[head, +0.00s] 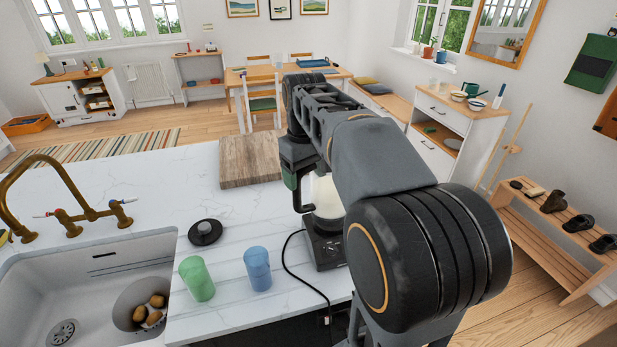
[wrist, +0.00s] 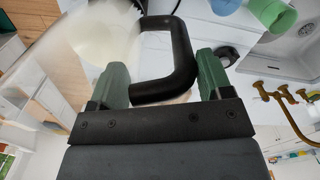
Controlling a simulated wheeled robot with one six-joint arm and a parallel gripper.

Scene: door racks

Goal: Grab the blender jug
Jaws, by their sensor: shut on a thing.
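The blender jug (head: 326,196) has a pale, whitish body and a black handle. In the head view it stands on the black blender base (head: 326,250), partly hidden behind my arm. In the wrist view the blurred jug (wrist: 98,35) is at the upper left, and its black loop handle reaches between the green fingers of my gripper (wrist: 163,80). My gripper is shut on the handle. In the head view my gripper (head: 292,178) shows at the jug's left side, with one green finger visible.
A black lid (head: 205,232), a green cup (head: 197,279) and a blue cup (head: 257,268) stand on the white counter left of the base. A wooden board (head: 250,160) lies behind. The sink (head: 60,290) and brass tap (head: 62,195) are at left. A black cord (head: 285,260) runs beside the base.

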